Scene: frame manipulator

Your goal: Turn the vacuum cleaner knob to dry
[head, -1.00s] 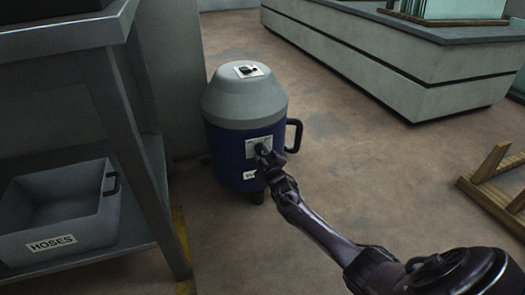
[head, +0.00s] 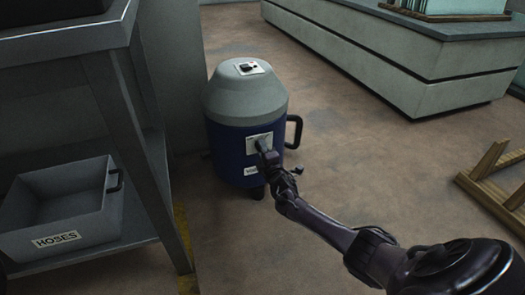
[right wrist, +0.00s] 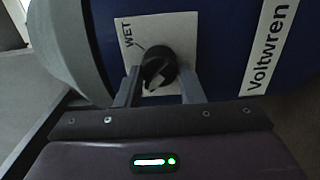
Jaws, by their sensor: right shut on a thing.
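The vacuum cleaner (head: 235,144) stands upright on the floor, with a blue body and a grey domed top. Its front has a white label plate (head: 252,143), where my right gripper (head: 266,155) is. In the right wrist view, the black knob (right wrist: 158,58) sits on the white plate (right wrist: 183,28), between my right gripper's fingers (right wrist: 160,88), which are shut on it. "WET" is printed to the knob's upper left. No "DRY" word is legible, and I cannot tell the knob's setting. My left gripper is out of view.
A metal shelf unit (head: 105,100) holding a grey "HOSES" bin (head: 60,219) stands at left. A wooden frame (head: 493,188) is at right. A long grey counter (head: 400,65) stands behind. The floor between them is open. The vacuum's black side handle (head: 297,130) sticks out right.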

